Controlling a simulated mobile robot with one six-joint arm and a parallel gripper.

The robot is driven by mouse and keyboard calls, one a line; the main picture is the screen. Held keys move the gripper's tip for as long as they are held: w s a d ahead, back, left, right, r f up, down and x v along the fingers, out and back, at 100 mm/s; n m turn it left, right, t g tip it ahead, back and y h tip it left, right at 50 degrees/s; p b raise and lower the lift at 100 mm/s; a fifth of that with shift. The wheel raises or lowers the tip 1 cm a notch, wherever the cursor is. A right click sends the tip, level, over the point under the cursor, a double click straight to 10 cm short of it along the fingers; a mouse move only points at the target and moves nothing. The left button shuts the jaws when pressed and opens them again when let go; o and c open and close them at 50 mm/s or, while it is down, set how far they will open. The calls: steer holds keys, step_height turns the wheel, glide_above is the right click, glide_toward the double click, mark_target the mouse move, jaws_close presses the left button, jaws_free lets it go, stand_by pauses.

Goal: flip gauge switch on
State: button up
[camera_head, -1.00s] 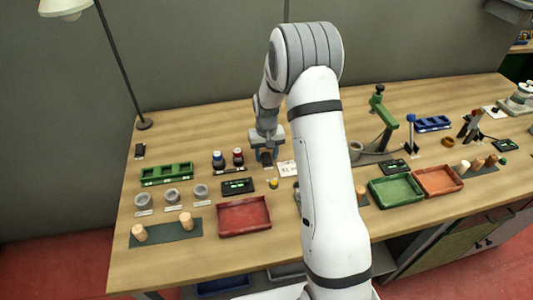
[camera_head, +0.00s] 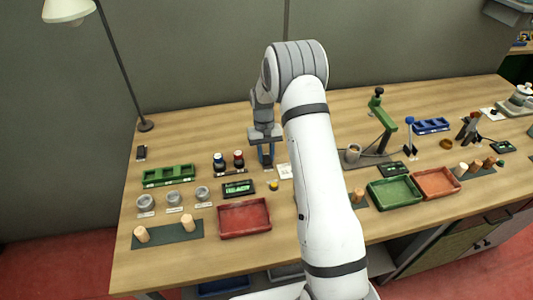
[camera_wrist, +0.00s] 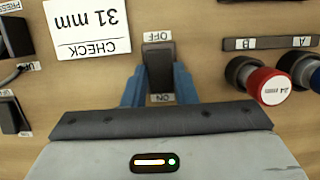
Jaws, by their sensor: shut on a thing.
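The gauge switch (camera_wrist: 158,62) is a dark rocker block between an OFF label (camera_wrist: 158,36) and an ON label (camera_wrist: 161,98) in the wrist view. My gripper (camera_wrist: 158,80) has its blue fingers on both sides of the switch, shut on it. In the head view my gripper (camera_head: 266,158) reaches down to the bench, and the switch is largely hidden by the fingers. The gauge display (camera_head: 238,188) shows lit green to the left of my gripper. The switch's exact tilt is hard to tell.
A card reading CHECK 31 mm (camera_wrist: 88,28) lies beside the switch. Red-capped (camera_wrist: 270,84) and dark-capped pieces stand close on the other side. A red tray (camera_head: 244,217), a green rack (camera_head: 168,175) and a green press (camera_head: 383,120) stand on the bench.

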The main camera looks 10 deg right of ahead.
steer(key=shift+w+g, duration=0.25)
steer(key=shift+g, duration=0.55)
steer(key=o, duration=1)
steer(key=shift+b+v, duration=0.85)
steer(key=shift+v, duration=3.05)
